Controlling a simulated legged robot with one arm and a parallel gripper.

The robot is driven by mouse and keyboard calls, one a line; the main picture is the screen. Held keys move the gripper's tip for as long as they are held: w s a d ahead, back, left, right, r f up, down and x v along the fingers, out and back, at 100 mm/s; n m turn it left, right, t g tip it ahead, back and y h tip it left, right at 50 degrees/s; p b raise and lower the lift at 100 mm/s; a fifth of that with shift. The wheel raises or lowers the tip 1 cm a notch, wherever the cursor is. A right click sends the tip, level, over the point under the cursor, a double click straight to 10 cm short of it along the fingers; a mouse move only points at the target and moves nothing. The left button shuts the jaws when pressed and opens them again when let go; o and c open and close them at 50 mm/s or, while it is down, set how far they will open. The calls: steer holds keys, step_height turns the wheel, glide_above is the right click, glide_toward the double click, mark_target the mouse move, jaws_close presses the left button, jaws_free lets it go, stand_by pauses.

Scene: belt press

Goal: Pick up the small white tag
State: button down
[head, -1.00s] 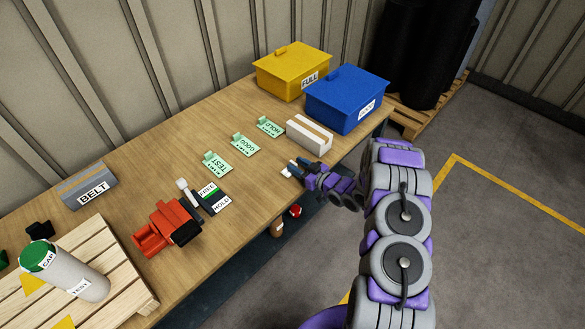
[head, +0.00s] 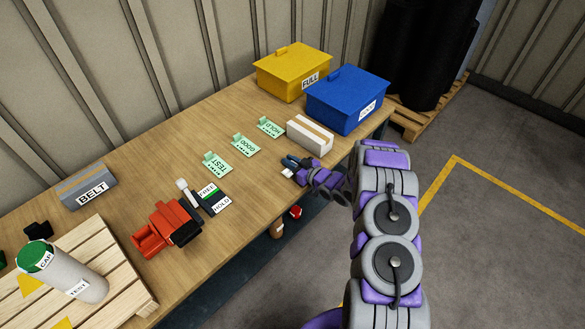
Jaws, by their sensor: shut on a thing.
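My gripper (head: 290,168) is low over the right front part of the wooden bench, with its fingers pointing left. The fingers hide part of the tag. I cannot tell whether the tag touches the bench top.
A white block (head: 310,135), a blue box (head: 347,100) and a yellow box (head: 292,70) stand farther back. A red device (head: 165,229) is left.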

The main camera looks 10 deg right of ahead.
stand_by(0.4)
steer(key=shift+r, duration=0.25)
steer(key=shift+s+d+r, duration=0.1)
steer(key=shift+s+d, duration=0.05)
steer(key=f+p+v, duration=0.2)
steer(key=v, duration=1.5)
steer(key=shift+s+d+f, duration=0.2)
steer(key=shift+s+f, duration=0.1)
steer(key=shift+s, duration=0.05)
